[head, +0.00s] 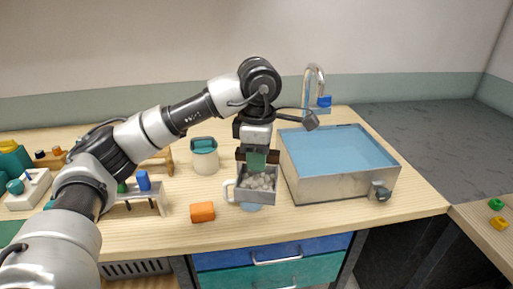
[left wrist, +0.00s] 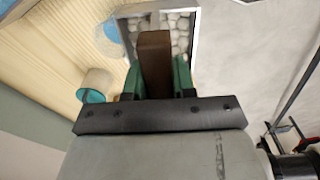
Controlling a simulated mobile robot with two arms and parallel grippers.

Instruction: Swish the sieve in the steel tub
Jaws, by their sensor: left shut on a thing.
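The sieve (head: 262,198) is a square grey metal box filled with pale grey stones. It hangs just left of the steel tub (head: 325,184), outside it, over the wooden counter. The tub holds blue water. My left gripper (head: 257,166) points down and is shut on the sieve's brown handle. In the left wrist view, the green fingers (left wrist: 158,82) stand on both sides of the brown handle (left wrist: 155,60), with the sieve's rim and stones (left wrist: 183,40) beyond. My right gripper is not in view.
A white canister with a teal top (head: 205,158) and an orange block (head: 202,212) stand left. A wooden rack (head: 145,190) is farther left. A faucet (head: 314,80) rises behind the tub.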

